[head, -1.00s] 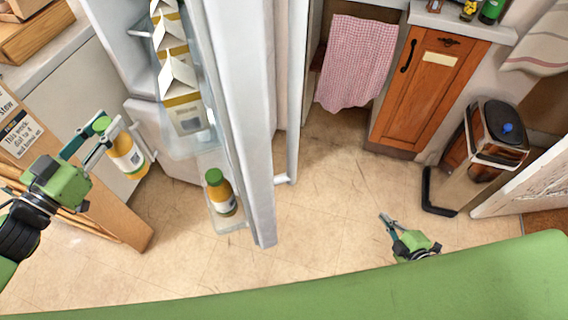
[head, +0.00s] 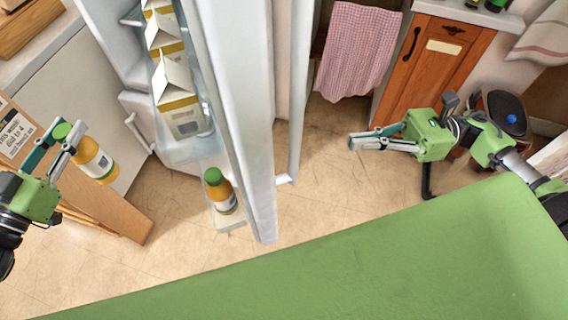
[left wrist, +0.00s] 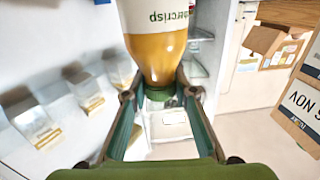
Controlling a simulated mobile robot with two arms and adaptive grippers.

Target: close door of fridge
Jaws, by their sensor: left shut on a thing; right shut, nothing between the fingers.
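The fridge door (head: 238,110) stands open in the head view, its edge facing me and its shelves on the left side. The door shelves hold cartons (head: 178,95) and a juice bottle (head: 221,190) with a green cap. My left gripper (head: 66,140) is shut on another juice bottle (head: 95,162), left of the door and apart from it. That bottle also fills the upper middle of the left wrist view (left wrist: 158,40). My right gripper (head: 352,141) is shut and empty, in the air right of the door, pointing left towards it.
A wooden cabinet (head: 430,65) with a pink checked towel (head: 357,50) beside it stands behind my right arm. A bin (head: 503,112) is at the right. A cardboard sign (head: 18,135) stands at the left. Floor (head: 320,190) is clear right of the door.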

